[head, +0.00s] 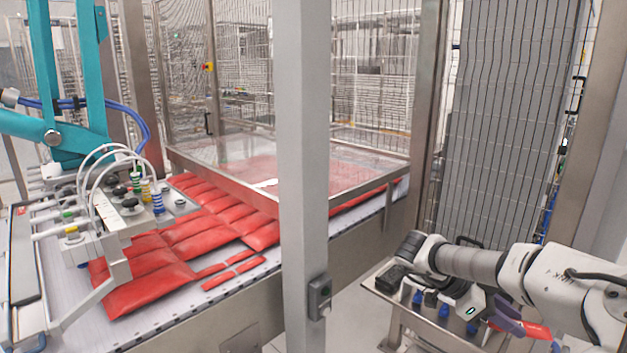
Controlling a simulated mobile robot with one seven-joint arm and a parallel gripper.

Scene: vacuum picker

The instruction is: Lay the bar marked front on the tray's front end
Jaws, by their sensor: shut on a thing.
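My arm comes in from the right edge. Dark parts and several blue, cup-like pieces (445,311) show at the tray. I cannot read a front mark on any bar or tell which bar is which.
A grey post (303,160) stands in the middle, left of the tray. Behind it a conveyor (60,305) carries red packs (150,285) under a teal picker arm (75,120). Mesh guards (505,130) close the back and right.

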